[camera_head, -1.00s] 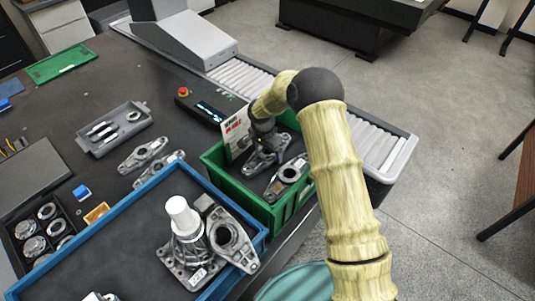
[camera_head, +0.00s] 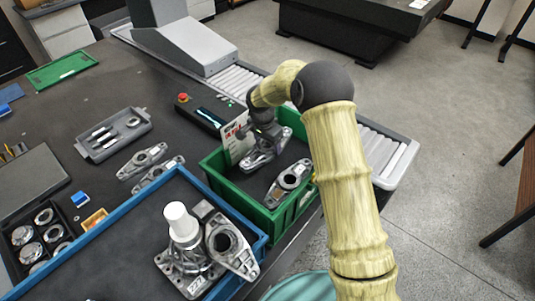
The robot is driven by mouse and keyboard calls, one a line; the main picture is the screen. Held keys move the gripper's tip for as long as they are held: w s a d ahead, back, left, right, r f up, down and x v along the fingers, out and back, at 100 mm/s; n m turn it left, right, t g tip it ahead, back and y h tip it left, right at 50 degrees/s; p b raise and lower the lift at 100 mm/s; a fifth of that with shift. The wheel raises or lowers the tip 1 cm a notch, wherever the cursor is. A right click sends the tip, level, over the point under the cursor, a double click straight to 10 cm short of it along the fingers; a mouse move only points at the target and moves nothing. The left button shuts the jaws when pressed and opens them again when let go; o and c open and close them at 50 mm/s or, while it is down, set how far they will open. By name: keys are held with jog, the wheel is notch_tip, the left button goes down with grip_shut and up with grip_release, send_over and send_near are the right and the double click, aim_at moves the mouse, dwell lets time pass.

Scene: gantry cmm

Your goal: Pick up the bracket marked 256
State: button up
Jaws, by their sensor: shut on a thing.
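My gripper (camera_head: 265,141) reaches into the green bin (camera_head: 243,203) from above. It is shut on a grey metal bracket (camera_head: 257,158) near the bin's back end, held slightly raised. My wrist partly hides the bracket, and no number can be read on it. A second grey bracket (camera_head: 291,181) lies in the front part of the bin, apart from my gripper. Two similar brackets lie on the dark table, one farther back (camera_head: 142,160) and one nearer the blue tray (camera_head: 159,173). More metal brackets (camera_head: 232,247) are in the blue tray, around a white-topped post.
The blue tray (camera_head: 225,191) stands close on the left of the green bin. A white card (camera_head: 234,141) stands at the bin's back left. A roller conveyor (camera_head: 393,160) runs behind and right of it. A grey tray of tools (camera_head: 113,132) sits farther left.

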jog(key=shift+r, duration=1.95)
